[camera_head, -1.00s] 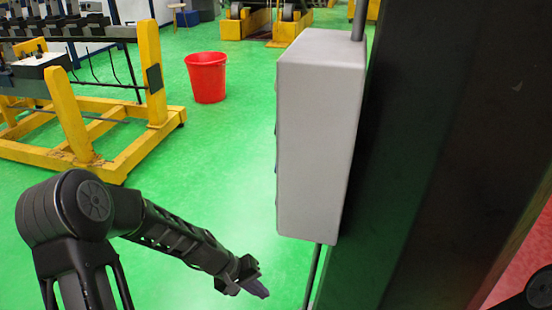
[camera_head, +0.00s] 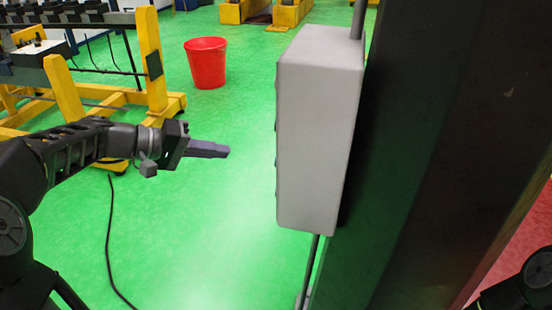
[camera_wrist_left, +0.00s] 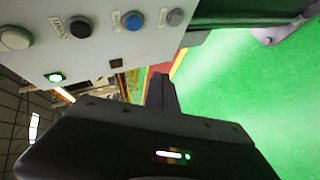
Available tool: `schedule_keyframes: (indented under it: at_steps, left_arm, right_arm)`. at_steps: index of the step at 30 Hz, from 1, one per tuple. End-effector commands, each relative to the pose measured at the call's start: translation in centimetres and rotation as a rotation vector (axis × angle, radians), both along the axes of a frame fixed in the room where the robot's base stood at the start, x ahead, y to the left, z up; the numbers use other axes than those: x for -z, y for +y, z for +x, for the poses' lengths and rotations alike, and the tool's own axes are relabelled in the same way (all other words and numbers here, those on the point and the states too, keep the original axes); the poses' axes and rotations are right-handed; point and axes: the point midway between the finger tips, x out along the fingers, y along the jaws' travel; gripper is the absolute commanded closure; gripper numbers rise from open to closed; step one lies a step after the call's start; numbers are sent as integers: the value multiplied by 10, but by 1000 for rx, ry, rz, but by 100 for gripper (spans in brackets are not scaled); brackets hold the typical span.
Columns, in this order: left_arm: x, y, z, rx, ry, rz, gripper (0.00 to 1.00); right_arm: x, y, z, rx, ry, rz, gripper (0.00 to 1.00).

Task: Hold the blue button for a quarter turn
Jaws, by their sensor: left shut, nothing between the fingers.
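The blue button (camera_wrist_left: 133,20) is on the face of a grey control box (camera_head: 322,130), in a row with black, white and grey buttons. In the head view the box's button face is turned left, so the blue button cannot be picked out. My left gripper (camera_head: 224,151) is shut and empty, pointing right toward that face with a gap between. In the left wrist view its fingers (camera_wrist_left: 160,92) are below the button row and apart from the blue button. My right gripper is out of view.
The box is mounted beside a dark pillar (camera_head: 430,150), with a conduit (camera_head: 357,20) above. A green light (camera_wrist_left: 55,76) glows on the panel. A red bucket (camera_head: 206,63) and a yellow frame (camera_head: 150,60) stand farther back.

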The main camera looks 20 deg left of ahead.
Motion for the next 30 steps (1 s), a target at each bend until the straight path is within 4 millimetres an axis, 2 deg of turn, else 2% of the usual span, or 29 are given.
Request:
schedule_keyframes:
  at_steps: [8, 14, 25, 30]
  left_arm:
    - [1, -2, 0, 0, 2, 0, 100]
    - [1, -13, 1, 1, 3, -1, 100]
    - [0, -60, 3, 1, 3, -1, 100]
    - [3, -78, 5, 2, 2, 1, 100]
  right_arm:
    - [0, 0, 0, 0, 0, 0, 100]
    - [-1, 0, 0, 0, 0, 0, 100]
    - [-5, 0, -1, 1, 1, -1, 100]
    - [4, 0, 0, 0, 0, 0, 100]
